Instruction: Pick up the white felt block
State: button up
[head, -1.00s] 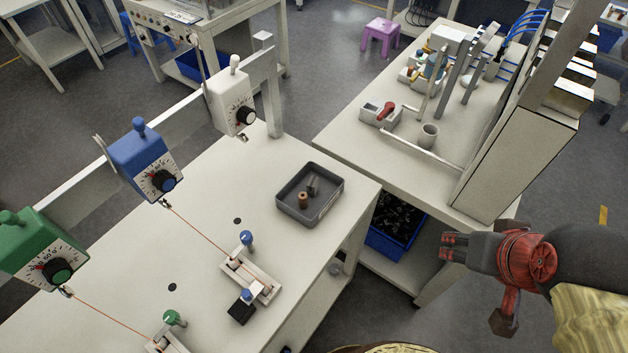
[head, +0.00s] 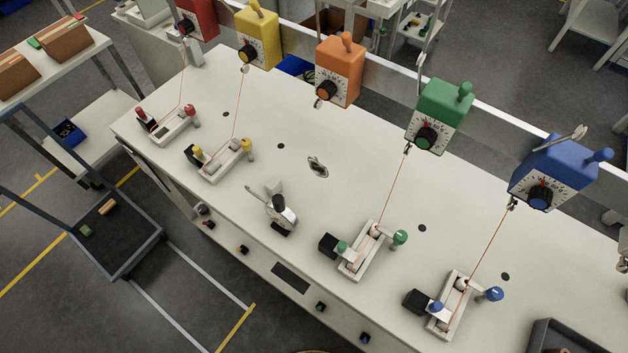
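I cannot single out a white felt block with certainty. A small pale piece (head: 275,187) stands on the long white workbench (head: 340,205), touching or just behind a silver metal device (head: 281,214); I cannot tell whether it is the felt block or part of the device. My gripper is outside the head view.
Coloured dial boxes, such as the orange one (head: 340,72), hang along the rail, with thin cords down to white fixtures (head: 362,250). A grey tray (head: 566,335) shows at the lower right. A dark-decked cart (head: 113,230) stands left. The bench's middle is fairly clear.

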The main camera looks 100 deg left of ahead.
aim_at(273, 186)
jog(key=u, duration=3.65)
jog(key=i+j+z, duration=0.25)
jog(key=j, duration=0.15)
